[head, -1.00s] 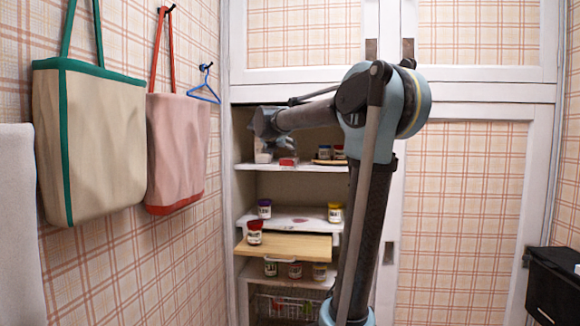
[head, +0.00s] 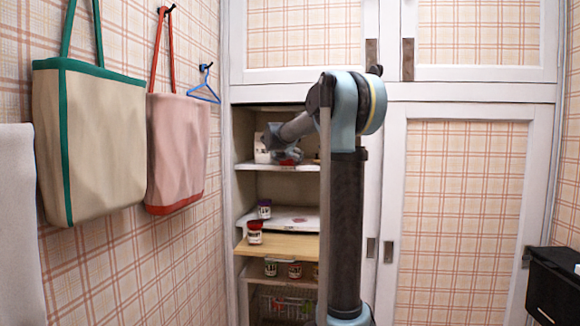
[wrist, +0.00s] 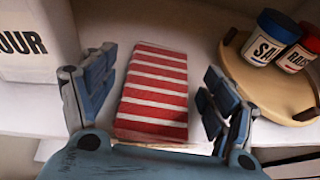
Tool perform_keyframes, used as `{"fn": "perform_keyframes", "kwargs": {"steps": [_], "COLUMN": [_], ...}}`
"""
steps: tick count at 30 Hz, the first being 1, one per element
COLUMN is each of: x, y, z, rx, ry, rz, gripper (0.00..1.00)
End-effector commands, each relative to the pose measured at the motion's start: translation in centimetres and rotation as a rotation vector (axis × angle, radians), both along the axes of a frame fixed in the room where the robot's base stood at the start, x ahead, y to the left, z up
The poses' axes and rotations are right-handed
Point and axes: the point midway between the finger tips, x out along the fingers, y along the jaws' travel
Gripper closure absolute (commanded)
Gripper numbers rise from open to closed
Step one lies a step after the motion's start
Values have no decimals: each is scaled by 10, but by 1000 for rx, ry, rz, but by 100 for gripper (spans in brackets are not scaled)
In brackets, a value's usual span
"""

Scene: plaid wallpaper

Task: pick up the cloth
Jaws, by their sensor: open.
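The cloth (wrist: 152,95) is folded into a flat block with red and white stripes. It lies on a white shelf (wrist: 200,50) in the wrist view. My gripper (wrist: 158,90) is open, with one finger on each side of the cloth and visible space between the fingers and it. In the head view my gripper (head: 287,152) reaches into the upper open compartment of the cupboard. The cloth is mostly hidden by it there, with only a bit of red showing.
A white flour box (wrist: 40,40) stands left of the cloth. A round wooden tray (wrist: 250,85) with two jars (wrist: 268,38) is on the right. Lower shelves hold more jars and a wooden board (head: 285,246). Bags (head: 90,145) hang on the left wall.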

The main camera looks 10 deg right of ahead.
Motion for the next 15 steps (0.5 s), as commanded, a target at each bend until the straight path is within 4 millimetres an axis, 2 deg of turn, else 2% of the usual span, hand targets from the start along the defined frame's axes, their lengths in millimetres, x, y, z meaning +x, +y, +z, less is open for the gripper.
{"fn": "perform_keyframes", "kwargs": {"steps": [3,9,11,15], "x": [8,8,8,8], "y": [-4,-4,-4,-4], "z": [-4,-4,-4,-4], "rx": [0,0,0,0], "ry": [0,0,0,0], "rz": [0,0,0,0], "gripper": [22,22,33,65]}}
